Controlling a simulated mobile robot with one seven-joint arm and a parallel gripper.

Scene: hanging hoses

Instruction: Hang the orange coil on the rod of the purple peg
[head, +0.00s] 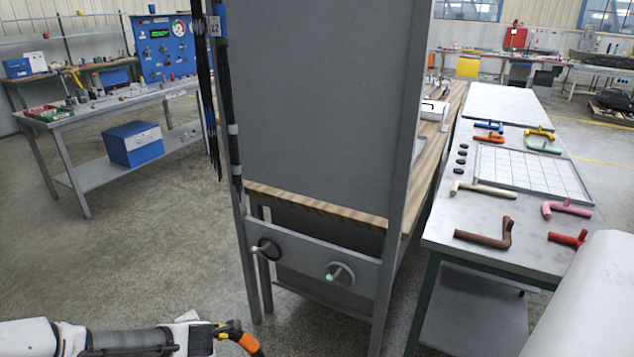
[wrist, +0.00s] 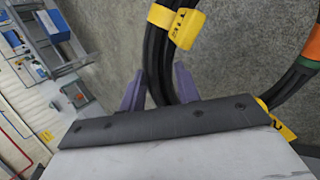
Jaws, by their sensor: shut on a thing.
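My gripper (head: 218,331) is low at the bottom left of the head view, shut on the orange coil (head: 249,343). The coil is a black hose with an orange band and a yellow tag. In the wrist view the purple-grey fingers of my gripper (wrist: 158,80) close around its black strands. The coil's yellow tag (wrist: 185,26) and orange band (wrist: 312,44) show there too. Much of the coil is outside the head view. I cannot make out a purple peg in either view.
A grey panel (head: 310,262) carries two pegs: a dark one with a pale tip (head: 265,248) and a grey one with a teal tip (head: 339,273). Black hoses (head: 228,110) hang on the upright. A bench (head: 460,222) with coloured pipes stands right. Floor is clear left.

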